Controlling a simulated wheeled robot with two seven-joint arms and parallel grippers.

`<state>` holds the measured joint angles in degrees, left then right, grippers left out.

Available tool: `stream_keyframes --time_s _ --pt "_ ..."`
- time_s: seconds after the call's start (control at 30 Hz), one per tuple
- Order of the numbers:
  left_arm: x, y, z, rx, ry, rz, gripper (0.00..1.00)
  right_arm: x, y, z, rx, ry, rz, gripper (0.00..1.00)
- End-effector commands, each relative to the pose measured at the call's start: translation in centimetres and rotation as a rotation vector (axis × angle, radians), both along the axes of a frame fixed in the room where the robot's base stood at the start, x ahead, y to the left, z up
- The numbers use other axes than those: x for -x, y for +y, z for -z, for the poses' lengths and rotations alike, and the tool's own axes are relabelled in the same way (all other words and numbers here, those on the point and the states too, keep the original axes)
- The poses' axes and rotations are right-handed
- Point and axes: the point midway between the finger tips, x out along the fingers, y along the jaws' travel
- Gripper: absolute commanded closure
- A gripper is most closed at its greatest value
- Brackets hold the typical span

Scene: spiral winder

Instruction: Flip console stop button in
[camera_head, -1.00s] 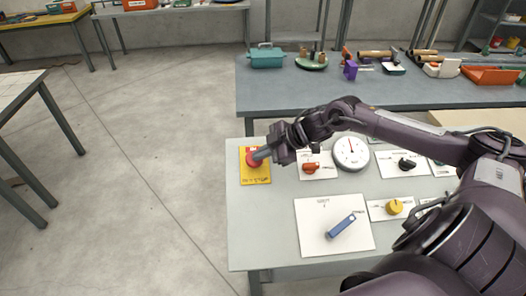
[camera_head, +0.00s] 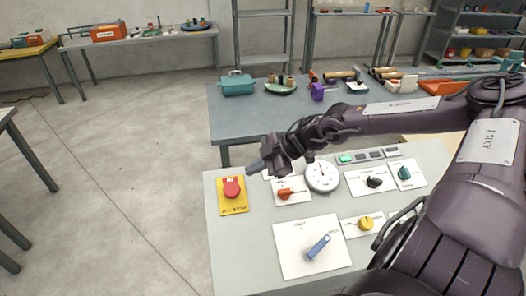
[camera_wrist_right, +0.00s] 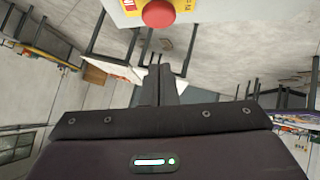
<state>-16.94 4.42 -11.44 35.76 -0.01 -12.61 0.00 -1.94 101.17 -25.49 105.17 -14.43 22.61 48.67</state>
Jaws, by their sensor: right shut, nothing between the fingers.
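The stop button (camera_head: 232,188) is a red mushroom knob on a yellow plate (camera_head: 234,206) at the left end of the console table (camera_head: 258,246). It also shows at the top of the right wrist view (camera_wrist_right: 158,13). My right gripper (camera_head: 256,167) is shut and empty, above and a little right of the button, apart from it. Its closed fingers also show in the right wrist view (camera_wrist_right: 158,72). Whether the button is pressed in cannot be told. My left gripper is not in view.
Right of the button are a red-orange knob (camera_head: 286,194), a round gauge (camera_head: 322,176), a black knob (camera_head: 375,182), a yellow knob (camera_head: 366,223) and a blue lever (camera_head: 318,247). A grey workbench (camera_head: 290,117) stands behind. The floor to the left is clear.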

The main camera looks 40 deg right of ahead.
Motion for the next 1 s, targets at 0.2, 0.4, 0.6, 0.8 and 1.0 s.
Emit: stream_keyframes --time_s 0.2,0.4,0.6,0.8,1.0 --pt "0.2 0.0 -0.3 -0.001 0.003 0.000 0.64 1.2 -1.2 -1.7 0.004 -0.002 0.000 1.00" --pt "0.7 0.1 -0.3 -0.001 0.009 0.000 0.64 1.7 -1.6 -2.1 0.000 0.000 0.001 1.00" --pt "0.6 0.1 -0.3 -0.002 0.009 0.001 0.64 1.8 -1.6 -2.1 -0.001 0.000 0.002 1.00" --pt "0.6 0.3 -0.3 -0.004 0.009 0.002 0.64 1.7 -1.6 -2.1 -0.001 0.000 0.002 1.00" --pt "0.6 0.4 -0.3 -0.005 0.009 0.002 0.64 1.7 -1.6 -2.1 -0.001 0.000 0.003 1.00"
